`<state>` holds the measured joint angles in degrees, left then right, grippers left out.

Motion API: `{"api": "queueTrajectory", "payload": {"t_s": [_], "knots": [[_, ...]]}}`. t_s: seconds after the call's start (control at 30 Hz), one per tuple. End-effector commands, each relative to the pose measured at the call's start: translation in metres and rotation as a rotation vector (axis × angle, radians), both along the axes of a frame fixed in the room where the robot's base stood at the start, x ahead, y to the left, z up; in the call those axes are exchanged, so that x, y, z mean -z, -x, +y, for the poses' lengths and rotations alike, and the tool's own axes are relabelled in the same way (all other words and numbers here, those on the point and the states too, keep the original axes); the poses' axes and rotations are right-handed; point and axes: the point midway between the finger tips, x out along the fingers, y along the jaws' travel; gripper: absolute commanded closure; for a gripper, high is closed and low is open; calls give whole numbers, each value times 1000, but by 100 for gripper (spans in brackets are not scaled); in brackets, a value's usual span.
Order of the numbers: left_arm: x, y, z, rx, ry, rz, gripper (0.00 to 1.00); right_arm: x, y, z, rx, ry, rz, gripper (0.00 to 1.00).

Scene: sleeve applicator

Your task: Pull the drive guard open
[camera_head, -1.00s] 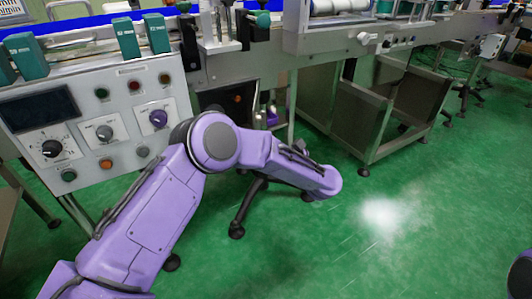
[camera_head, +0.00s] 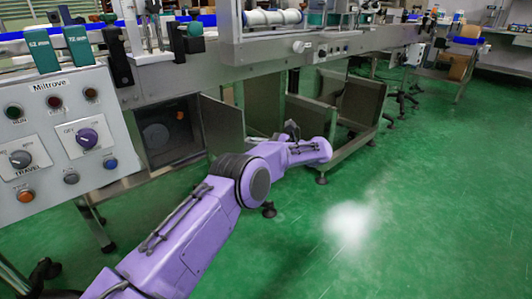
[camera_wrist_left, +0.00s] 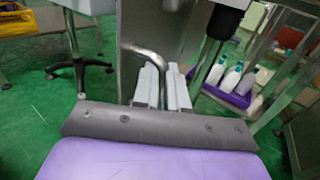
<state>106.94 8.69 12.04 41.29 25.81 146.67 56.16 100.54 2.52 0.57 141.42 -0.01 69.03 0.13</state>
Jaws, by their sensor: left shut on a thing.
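The drive guard (camera_head: 222,125) is a grey metal door low on the machine front. It stands swung outward, with the dark cavity (camera_head: 165,135) beside it open and a round part inside. In the left wrist view the guard (camera_wrist_left: 150,22) shows as a grey panel with a bent metal handle (camera_wrist_left: 142,52). My left gripper (camera_wrist_left: 163,78) has its two pale fingers close together at the lower end of this handle, shut on it. My right gripper is not in view.
A control panel (camera_head: 60,125) with knobs and buttons is at the left. An open metal bin (camera_head: 350,115) stands right of the guard. White bottles (camera_wrist_left: 231,78) sit in a purple crate (camera_wrist_left: 230,97) in the wrist view. Green floor in front is clear.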

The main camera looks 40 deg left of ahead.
Motion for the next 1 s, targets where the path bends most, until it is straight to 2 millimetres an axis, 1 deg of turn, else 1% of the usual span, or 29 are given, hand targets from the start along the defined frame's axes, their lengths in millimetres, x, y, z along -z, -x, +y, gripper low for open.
{"api": "queueTrajectory", "payload": {"t_s": [0.03,0.1,0.57,0.6,0.63,0.67,1.0], "knots": [[-2,2,10,-19,-9,-2,100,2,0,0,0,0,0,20],[-2,2,12,-30,-10,0,100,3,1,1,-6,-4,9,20],[-3,3,15,-40,-10,1,100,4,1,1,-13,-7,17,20],[-3,3,15,-41,-10,1,75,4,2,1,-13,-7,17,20],[-3,3,15,-40,-10,1,65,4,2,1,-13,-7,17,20],[-3,2,14,-39,-10,1,63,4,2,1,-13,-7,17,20],[-2,-2,4,-29,-5,0,63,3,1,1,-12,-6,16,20]]}}
